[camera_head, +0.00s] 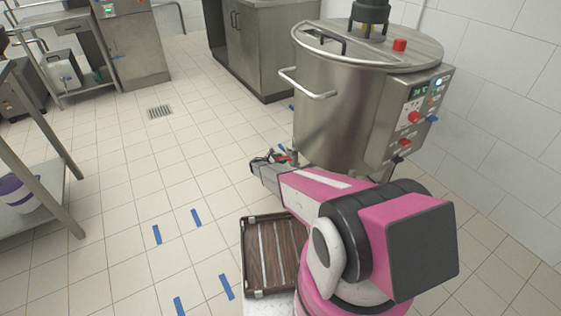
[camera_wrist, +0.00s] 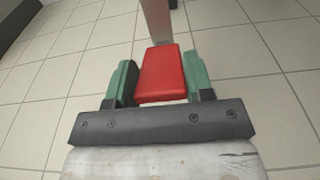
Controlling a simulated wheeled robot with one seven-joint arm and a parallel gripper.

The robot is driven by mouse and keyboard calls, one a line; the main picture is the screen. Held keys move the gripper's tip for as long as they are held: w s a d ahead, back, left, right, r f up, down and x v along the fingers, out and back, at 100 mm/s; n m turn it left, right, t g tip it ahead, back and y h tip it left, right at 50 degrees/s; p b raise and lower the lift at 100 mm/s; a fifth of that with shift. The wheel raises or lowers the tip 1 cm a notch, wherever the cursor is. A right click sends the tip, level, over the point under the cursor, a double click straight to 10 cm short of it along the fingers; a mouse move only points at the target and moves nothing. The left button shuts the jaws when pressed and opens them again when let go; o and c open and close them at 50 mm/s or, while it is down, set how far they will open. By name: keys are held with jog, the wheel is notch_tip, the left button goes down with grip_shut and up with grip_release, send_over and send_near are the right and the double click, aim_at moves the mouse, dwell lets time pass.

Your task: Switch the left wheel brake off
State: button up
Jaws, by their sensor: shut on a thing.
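The left wheel brake shows as a red pedal (camera_wrist: 162,74) on a grey metal strip in the wrist view. My gripper (camera_wrist: 163,80) has its two green-padded fingers on either side of the red pedal and is shut on it. In the head view my gripper (camera_head: 268,162) is low at the front left foot of the steel vat (camera_head: 335,110). A bit of red shows there by the fingers, but the brake is mostly hidden by the gripper and arm. I cannot tell the wheel itself.
The vat has a control box (camera_head: 412,115) on its right side and a handle (camera_head: 308,88) at its front. A brown slatted tray (camera_head: 247,262) lies below my arm. Blue tape marks (camera_head: 157,234) are on the tiled floor. Open floor lies to the left, with a steel shelf (camera_head: 40,205) beyond.

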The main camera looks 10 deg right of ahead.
jog(key=o, duration=1.3)
jog(key=shift+r, duration=0.15)
jog(key=v, duration=1)
jog(key=shift+s+a, duration=0.15)
jog(key=shift+a, duration=0.2)
jog(key=s+d+r+m+g+y, duration=0.3)
jog(key=s+d+r+m, duration=0.25)
jog(key=s+r, duration=0.35)
jog(key=s+d+r+m+g+y, duration=0.3)
jog(key=s+d+r+m, duration=0.25)
jog(key=s+r, duration=0.3)
jog(key=s+r+m+y, duration=0.3)
jog(key=s+r+m, duration=0.1)
jog(key=s+r, duration=0.2)
jog(key=s+r+m+y, duration=0.3)
jog(key=s+r, duration=0.3)
jog(key=s, duration=0.1)
jog(key=s+a+r+m+y, duration=0.1)
jog(key=s+r+m+y, duration=0.2)
jog(key=s+r, duration=0.4)
jog(key=shift+s+m, duration=0.3)
jog(key=shift+m, duration=0.5)
